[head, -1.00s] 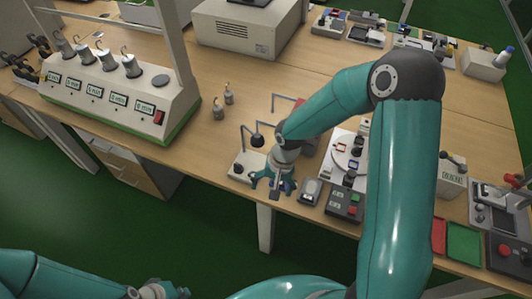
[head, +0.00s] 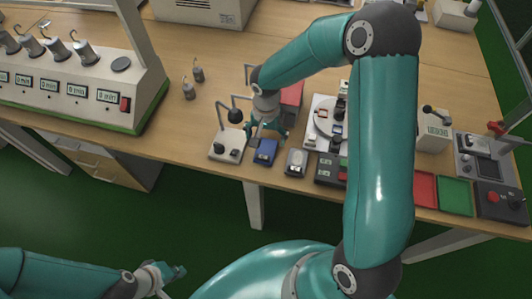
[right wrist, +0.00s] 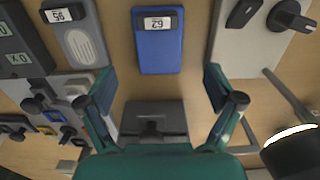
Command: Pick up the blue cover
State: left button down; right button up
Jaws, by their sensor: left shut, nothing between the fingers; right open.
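The blue cover (head: 265,151) lies on the bench near its front edge. In the right wrist view the blue cover (right wrist: 158,52) is at the top centre, a flat block with a white number label at its far end. My right gripper (head: 268,134) is just behind the cover in the head view. In the right wrist view its fingers (right wrist: 160,88) are spread wide and empty, with the cover just beyond the gap between them. My left gripper (head: 174,272) is shut and empty at the lower left, away from the bench.
A grey cover (head: 296,162) lies right of the blue one. A white base (head: 229,144) with a post and black ball stands left. A control box (head: 328,170) and a round turntable stand farther right. Bare wood shows left of the white base.

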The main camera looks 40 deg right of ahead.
aim_at(266, 148)
notch_tip(266, 148, down, 5)
jog(key=shift+f+b, duration=0.1)
jog(key=shift+b, duration=1.15)
jog(key=c, duration=1.2)
jog(key=shift+r, duration=0.2)
